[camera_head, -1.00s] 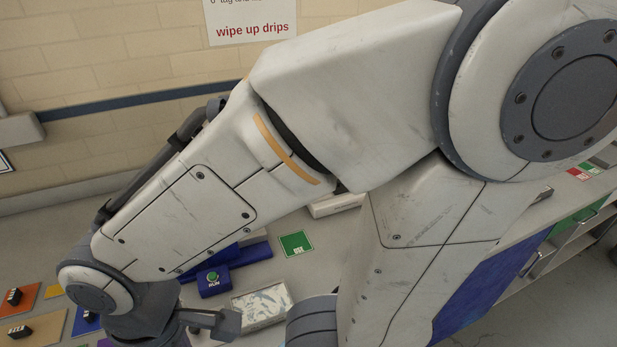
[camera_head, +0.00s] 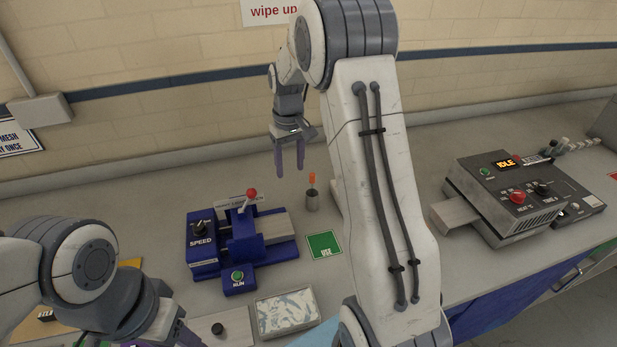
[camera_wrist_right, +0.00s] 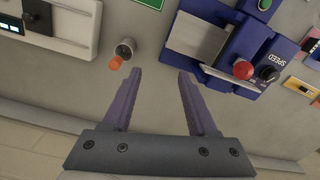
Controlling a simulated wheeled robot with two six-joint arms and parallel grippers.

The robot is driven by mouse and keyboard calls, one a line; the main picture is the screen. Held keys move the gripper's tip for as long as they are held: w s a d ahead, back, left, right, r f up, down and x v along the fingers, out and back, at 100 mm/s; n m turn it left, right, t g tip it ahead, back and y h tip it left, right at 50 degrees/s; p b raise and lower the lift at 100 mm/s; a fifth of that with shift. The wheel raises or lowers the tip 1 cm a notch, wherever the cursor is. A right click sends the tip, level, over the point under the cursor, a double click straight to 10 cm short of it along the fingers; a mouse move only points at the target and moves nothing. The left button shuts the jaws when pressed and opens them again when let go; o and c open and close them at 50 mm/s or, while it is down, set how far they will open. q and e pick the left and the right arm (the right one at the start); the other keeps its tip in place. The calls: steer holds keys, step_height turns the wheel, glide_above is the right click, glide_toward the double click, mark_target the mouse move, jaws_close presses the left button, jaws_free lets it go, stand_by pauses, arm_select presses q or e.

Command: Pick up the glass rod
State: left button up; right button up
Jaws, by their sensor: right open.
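A small grey metal cup (camera_head: 312,201) stands on the bench with an orange-tipped rod (camera_head: 312,179) upright in it; I take this for the glass rod, its lower part hidden in the cup. In the right wrist view the orange tip (camera_wrist_right: 116,62) and cup (camera_wrist_right: 127,46) show just left of the fingers. My right gripper (camera_head: 290,170) is open and empty, its purple fingers pointing down, left of the cup in the head view and apart from the rod. My left gripper is at the bottom left, mostly cut off, with only bits of purple showing.
A blue machine (camera_head: 240,245) with a red-knobbed lever stands left of the cup. A green card (camera_head: 324,246) and a marbled tray (camera_head: 287,312) lie in front. A grey control box (camera_head: 508,195) stands at right. The bench behind the cup is clear.

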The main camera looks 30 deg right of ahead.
steer(key=m, duration=0.1)
glide_above(312, 181)
step_height(312, 181, down, 2)
step_height(312, 181, down, 5)
steer(key=shift+d+f+p, duration=0.1)
steer(key=shift+f+p, duration=0.05)
steer(key=shift+p, duration=0.7)
steer(key=f+p, duration=0.2)
steer(key=f, duration=0.1)
steer(key=f+p, duration=0.1)
steer(key=shift+w+d+f, duration=0.15)
steer(key=shift+w+f, duration=0.1)
steer(key=shift+w, duration=0.05)
steer(key=shift+f, duration=0.45)
jaws_close()
